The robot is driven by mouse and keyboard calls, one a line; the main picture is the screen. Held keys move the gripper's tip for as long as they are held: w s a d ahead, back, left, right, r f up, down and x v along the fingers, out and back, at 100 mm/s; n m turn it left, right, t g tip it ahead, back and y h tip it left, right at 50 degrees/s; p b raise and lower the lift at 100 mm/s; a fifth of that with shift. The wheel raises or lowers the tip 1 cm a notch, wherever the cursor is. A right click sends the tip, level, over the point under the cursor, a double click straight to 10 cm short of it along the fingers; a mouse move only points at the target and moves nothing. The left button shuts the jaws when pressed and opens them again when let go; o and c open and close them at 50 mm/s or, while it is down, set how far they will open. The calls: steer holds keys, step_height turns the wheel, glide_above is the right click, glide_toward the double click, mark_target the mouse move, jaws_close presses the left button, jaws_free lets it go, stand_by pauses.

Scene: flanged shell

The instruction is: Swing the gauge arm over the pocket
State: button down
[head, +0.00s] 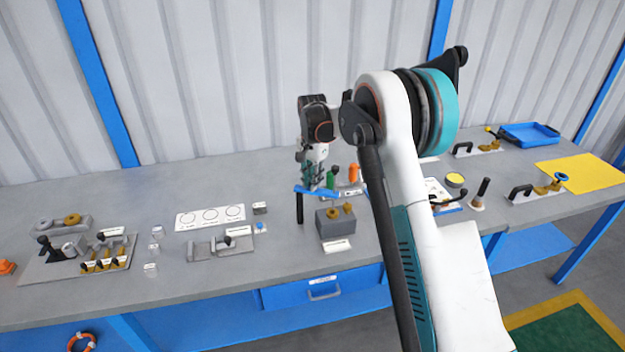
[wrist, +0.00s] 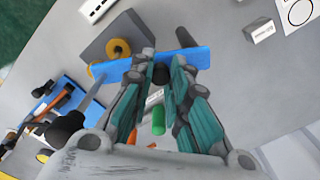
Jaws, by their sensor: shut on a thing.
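The gauge arm appears to be a flat blue bar (head: 307,190) with a dark post (head: 299,210) near its left end in the head view. The bar also crosses the wrist view (wrist: 195,57). My gripper (head: 315,186) is above the bar, shut on a dark knob on it; the fingertips close around this knob in the wrist view (wrist: 160,73). A grey block (head: 334,228) with brass round pieces (head: 348,209) stands to the right of the post. In the wrist view the bar's left end overlaps one brass ring (wrist: 98,70). I cannot make out the pocket.
Green (head: 331,180) and orange (head: 353,174) handles stand close behind my gripper. A grey slotted fixture (head: 205,248) and a white card with circles (head: 210,217) lie to the left. A blue tray (head: 530,133) and a yellow mat (head: 585,172) are at right.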

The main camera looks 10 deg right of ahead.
steer(key=shift+s+a+m, duration=0.1)
steer(key=shift+m, duration=0.2)
stand_by(0.4)
steer(key=c, duration=1.5)
jaws_free()
step_height(320, 180, up, 12)
